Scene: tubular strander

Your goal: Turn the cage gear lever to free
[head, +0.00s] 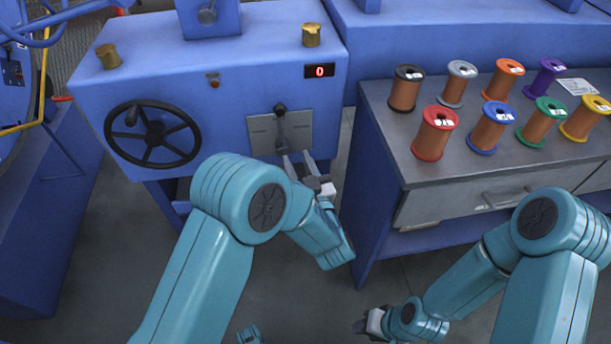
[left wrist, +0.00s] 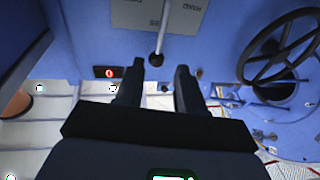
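The cage gear lever (head: 280,113) is a dark lever with a round knob on a grey plate (head: 262,134) on the blue machine's front panel.
A black handwheel (head: 153,134) is left of the lever. A red display (head: 319,71) reading 0 and a small red button (head: 214,83) sit above. A blue bench (head: 385,147) with several wire spools stands to the right. Floor shows between machine and bench.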

